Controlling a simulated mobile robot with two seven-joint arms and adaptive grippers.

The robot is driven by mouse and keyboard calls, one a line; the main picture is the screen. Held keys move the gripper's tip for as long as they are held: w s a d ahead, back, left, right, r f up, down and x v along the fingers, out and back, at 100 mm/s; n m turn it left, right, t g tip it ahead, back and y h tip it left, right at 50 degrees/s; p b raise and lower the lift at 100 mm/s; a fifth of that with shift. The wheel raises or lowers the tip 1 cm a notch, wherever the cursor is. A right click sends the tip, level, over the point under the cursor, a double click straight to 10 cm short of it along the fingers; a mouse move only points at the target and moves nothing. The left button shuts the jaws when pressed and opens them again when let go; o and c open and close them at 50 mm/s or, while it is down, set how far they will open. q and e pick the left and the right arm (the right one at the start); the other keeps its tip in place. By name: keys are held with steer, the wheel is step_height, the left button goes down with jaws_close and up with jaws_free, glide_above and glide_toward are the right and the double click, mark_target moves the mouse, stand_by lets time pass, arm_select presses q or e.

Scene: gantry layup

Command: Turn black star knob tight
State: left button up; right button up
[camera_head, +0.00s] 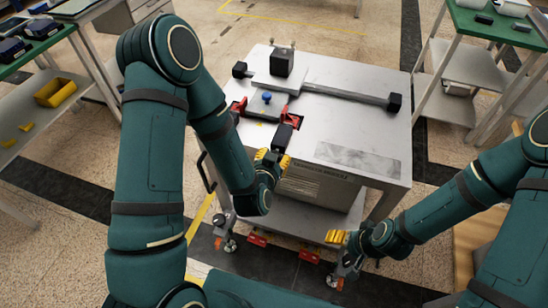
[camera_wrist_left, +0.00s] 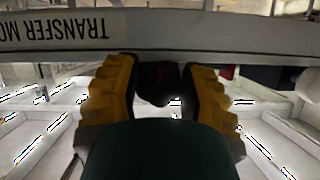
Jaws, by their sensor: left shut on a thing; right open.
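In the left wrist view the black star knob (camera_wrist_left: 158,88) is a dark rounded shape between the two yellow fingers of my left gripper (camera_wrist_left: 160,95). The fingers are closed against its sides. In the head view my left gripper (camera_head: 272,160) is at the front edge of the metal cart (camera_head: 345,115), and its fingers mostly hide the knob. The knob's lobes and how far it is screwed in cannot be made out. My right gripper (camera_head: 338,238) is open and empty, low in front of the cart's right side.
On the cart top are red clamps (camera_head: 289,114), a blue knob (camera_head: 267,97), a black block (camera_head: 282,62) and a long rail (camera_head: 345,95). Green-topped benches stand at left (camera_head: 36,50) and right (camera_head: 490,27). The cart top's right front is clear.

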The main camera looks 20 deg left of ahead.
arm_select(q)
steer(key=shift+r, duration=0.1)
steer(key=o, duration=1.2)
